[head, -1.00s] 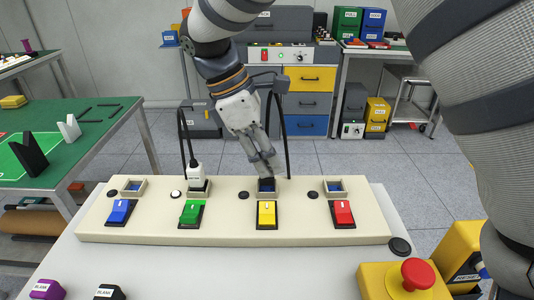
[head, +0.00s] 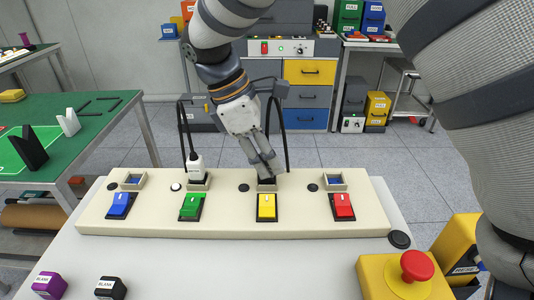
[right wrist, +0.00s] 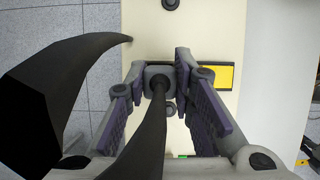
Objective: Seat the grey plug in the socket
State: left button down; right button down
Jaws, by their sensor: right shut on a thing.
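My right gripper (head: 267,177) reaches down from the top of the head view to the socket (head: 267,187) behind the yellow switch (head: 267,206). In the right wrist view its fingers (right wrist: 159,85) are shut on the grey plug (right wrist: 152,72), one on each side, with the black cable rising toward the camera. The fingers hide most of the plug in the head view. The plug is at the socket, but how deep it sits cannot be told. My left gripper is not in view.
The cream panel (head: 110,228) has a row of sockets and coloured switches. A white plug (head: 196,168) with a black cable stands in the socket behind the green switch (head: 191,207). A red emergency button (head: 416,265) is at the front right. The front table top is mostly clear.

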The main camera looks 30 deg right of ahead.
jog(key=c, duration=1.3)
grip_release()
jog(key=v, duration=1.2)
